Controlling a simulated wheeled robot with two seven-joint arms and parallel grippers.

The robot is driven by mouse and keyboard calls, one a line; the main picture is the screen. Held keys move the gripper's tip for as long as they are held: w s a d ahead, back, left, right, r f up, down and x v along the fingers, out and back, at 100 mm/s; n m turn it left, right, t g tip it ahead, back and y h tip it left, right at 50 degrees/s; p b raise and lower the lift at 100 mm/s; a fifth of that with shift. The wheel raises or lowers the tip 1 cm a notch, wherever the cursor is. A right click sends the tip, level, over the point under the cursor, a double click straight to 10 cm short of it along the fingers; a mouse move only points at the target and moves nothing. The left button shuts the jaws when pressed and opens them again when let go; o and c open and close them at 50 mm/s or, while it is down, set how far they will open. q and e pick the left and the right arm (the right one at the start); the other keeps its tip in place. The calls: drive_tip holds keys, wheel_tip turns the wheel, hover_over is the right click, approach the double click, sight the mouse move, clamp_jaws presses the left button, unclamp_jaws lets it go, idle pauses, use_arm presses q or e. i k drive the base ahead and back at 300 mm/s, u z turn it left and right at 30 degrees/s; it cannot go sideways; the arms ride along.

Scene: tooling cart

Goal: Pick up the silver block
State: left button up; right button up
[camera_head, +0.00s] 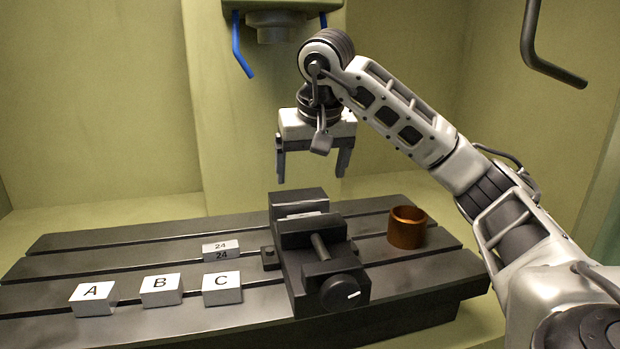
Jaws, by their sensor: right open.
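A small silver-grey block (221,246) marked "24" lies on the slotted dark table (130,262), left of the vise. A thin pale strip (303,215) also shows between the jaws of the black vise (318,258); I cannot tell whether it is a block held there. My right gripper (312,174) is open and empty, pointing down above the back of the vise, apart from it. It is up and to the right of the "24" block. My left gripper is not in view.
White blocks lettered A (92,295), B (161,289) and C (222,287) stand along the table's front left. A copper-coloured ring (407,228) stands right of the vise. Blue nozzles (240,48) hang above at the back. The table's back left is clear.

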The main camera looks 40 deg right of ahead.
sight(94, 298)
drive_tip(key=k, duration=1)
